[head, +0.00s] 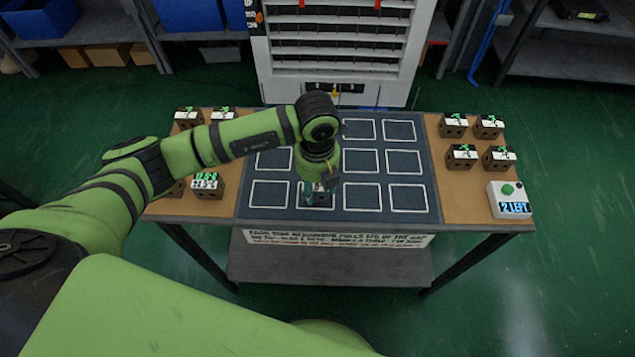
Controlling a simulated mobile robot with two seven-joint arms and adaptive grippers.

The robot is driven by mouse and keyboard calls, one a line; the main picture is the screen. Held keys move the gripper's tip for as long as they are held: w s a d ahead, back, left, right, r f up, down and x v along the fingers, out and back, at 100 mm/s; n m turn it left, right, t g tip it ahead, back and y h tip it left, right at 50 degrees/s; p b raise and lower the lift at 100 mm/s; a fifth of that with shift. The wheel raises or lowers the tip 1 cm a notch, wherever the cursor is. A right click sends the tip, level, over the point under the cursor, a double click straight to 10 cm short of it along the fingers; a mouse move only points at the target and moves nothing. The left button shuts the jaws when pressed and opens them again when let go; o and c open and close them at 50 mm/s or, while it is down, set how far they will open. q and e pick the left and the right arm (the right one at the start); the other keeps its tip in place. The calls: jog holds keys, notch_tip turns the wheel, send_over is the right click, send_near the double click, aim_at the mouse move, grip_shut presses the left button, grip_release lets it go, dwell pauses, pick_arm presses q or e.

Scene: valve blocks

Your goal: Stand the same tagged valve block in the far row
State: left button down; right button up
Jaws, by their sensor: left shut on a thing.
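My left gripper (318,182) reaches down over the dark mat (333,165), at the second square from the left in the near row. It is shut on a valve block, which the gripper and arm mostly hide; I cannot tell whether the block touches the mat. The far-row squares in view at the right (399,130) are empty; my arm covers the left part of that row. Tagged valve blocks stand on the wood at the right, such as one block (498,160), and at the left, such as another block (207,188). My right gripper is not in view.
A white box with a green button (506,188) and a display reading "2 LEFT" sits at the table's right front. A printed sign (340,240) hangs at the front edge. A white slotted rack (340,55) stands behind the table. The mat's right-hand squares are clear.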

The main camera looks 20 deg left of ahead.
pick_arm(q)
jog(key=shift+f, duration=0.1)
jog(key=c, duration=0.6)
grip_release()
jog(key=shift+r, duration=0.5)
notch_tip(320, 180, up, 11)
jog(key=shift+r+b, duration=0.15)
jog(key=shift+b, duration=0.7)
